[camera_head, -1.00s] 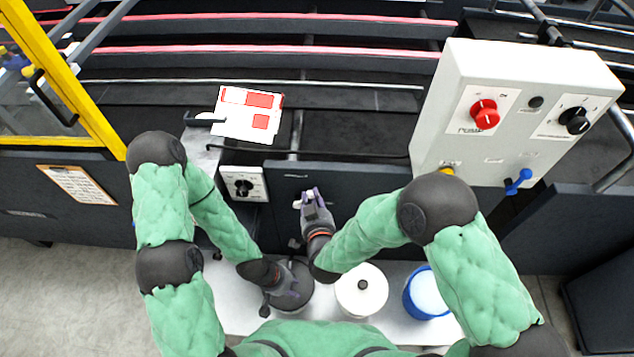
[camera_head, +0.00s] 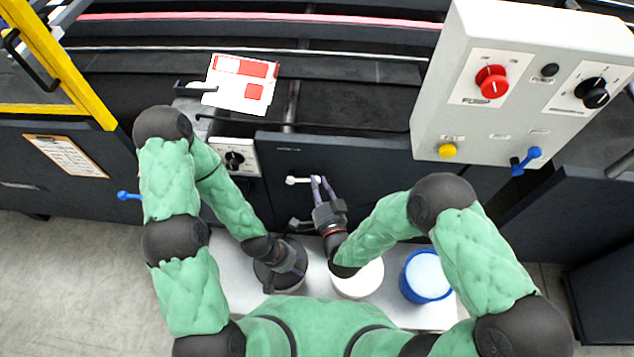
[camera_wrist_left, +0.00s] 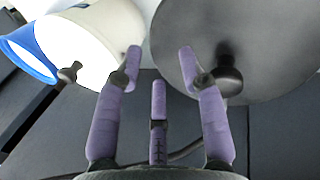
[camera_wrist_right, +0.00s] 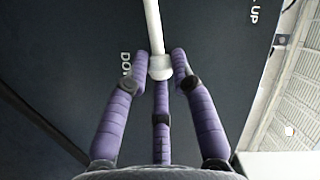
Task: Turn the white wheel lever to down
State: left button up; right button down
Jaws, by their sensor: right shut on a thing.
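The white wheel lever (camera_head: 300,181) is on the dark front panel of the machine and points roughly right in the head view. Its shaft (camera_wrist_right: 153,25) and rounded end show in the right wrist view, between the labels DOWN at left and UP at right. My right gripper (camera_head: 322,183) is shut on the lever's end, with a finger on each side of it (camera_wrist_right: 160,64). My left gripper (camera_wrist_left: 161,52) is open and empty. It is low over the dark lidded pot (camera_head: 268,281), whose knob (camera_wrist_left: 228,78) shows beside the fingers.
A white pot (camera_head: 362,281) and a blue-rimmed pot (camera_head: 428,277) stand on the pale shelf (camera_head: 320,309). A grey control box (camera_head: 520,60) is at upper right. A small switch panel (camera_head: 245,158) is left of the lever. A blue handle (camera_head: 129,196) is farther left.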

jog(key=shift+f+m, duration=0.25)
jog(key=shift+m, duration=0.15)
jog(key=c, duration=1)
grip_release()
jog(key=shift+c, duration=0.2)
jog(key=shift+d+f, duration=0.1)
jog(key=v, duration=1.2)
jog(key=shift+f, duration=0.25)
pick_arm(q)
jog(key=shift+s, duration=0.1)
pick_arm(e)
jog(key=shift+s, duration=0.1)
